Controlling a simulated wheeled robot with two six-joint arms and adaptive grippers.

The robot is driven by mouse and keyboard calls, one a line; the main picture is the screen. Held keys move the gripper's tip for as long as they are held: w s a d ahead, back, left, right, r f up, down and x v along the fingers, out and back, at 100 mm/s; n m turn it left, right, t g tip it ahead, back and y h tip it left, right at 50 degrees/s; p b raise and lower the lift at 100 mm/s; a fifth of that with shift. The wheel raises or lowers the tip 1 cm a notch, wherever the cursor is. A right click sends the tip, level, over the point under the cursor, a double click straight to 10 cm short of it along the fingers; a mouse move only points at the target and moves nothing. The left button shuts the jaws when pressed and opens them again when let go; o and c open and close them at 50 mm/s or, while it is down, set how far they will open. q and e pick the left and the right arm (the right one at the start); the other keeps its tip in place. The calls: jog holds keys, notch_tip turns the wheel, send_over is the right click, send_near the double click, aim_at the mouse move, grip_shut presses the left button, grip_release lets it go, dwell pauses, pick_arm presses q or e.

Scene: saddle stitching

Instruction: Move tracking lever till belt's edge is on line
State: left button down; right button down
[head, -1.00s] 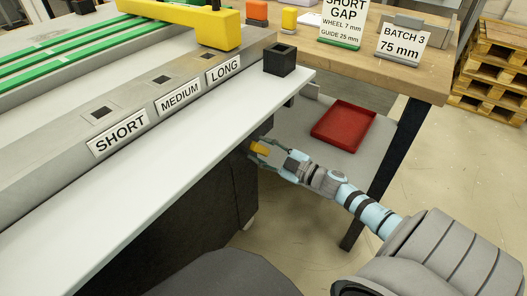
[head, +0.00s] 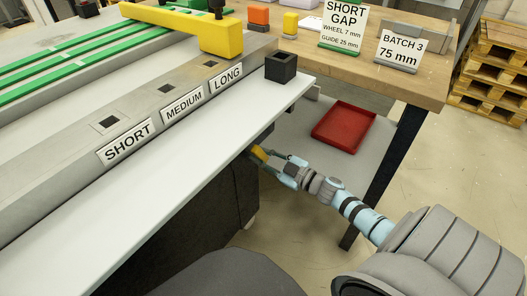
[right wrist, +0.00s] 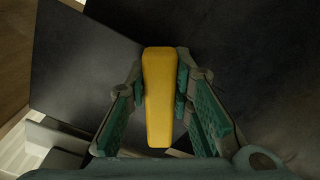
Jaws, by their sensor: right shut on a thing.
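My right gripper (head: 268,159) is at the side of the machine, under the edge of the white top (head: 170,150). It is shut on a yellow lever (head: 259,153), which sticks out from the dark machine body (head: 205,205). In the right wrist view the yellow lever (right wrist: 160,95) stands between the two green-padded fingers of the gripper (right wrist: 160,100), against a dark panel. The line for the belt's edge cannot be made out. My left gripper is not in view.
Plates reading SHORT (head: 127,144), MEDIUM (head: 184,105) and LONG (head: 227,78) line the machine's side. A black open box (head: 281,67) sits on the white top's far end. A red tray (head: 343,127) lies on a grey shelf beside my right arm. A wooden table (head: 400,75) stands behind.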

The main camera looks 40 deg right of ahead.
jog(key=c, duration=1.4)
grip_release()
jog(key=shift+s, duration=0.1)
jog(key=v, duration=1.2)
jog(key=shift+f, duration=0.15)
